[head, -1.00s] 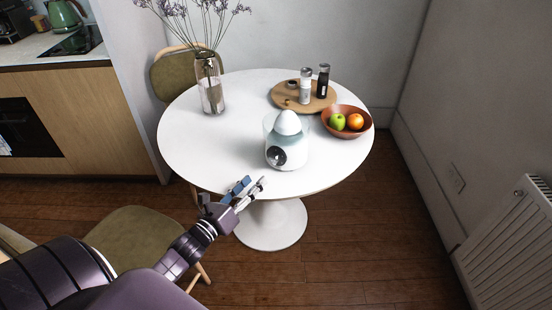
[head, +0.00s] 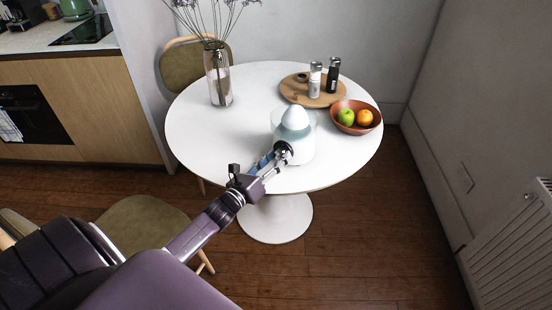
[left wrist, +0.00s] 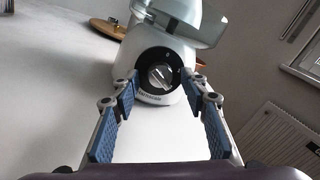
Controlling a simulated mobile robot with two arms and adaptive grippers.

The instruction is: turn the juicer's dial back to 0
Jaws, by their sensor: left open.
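The white juicer (head: 304,146) with its pale cone top stands upright on the round white table (head: 200,140). My left gripper (head: 272,161) is at the front of the juicer. In the left wrist view the open fingers (left wrist: 160,95) stand on either side of the dial, and nothing is held between them. I cannot tell whether the fingertips touch the dial. In the head view the gripper partly hides the dial. My right gripper is not in view.
A terracotta bowl (head: 342,122) with a green apple and orange fruit stands right of the juicer. Behind is a round wooden board (head: 297,95) with two shakers. A glass vase (head: 218,75) with dried stems stands at the left.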

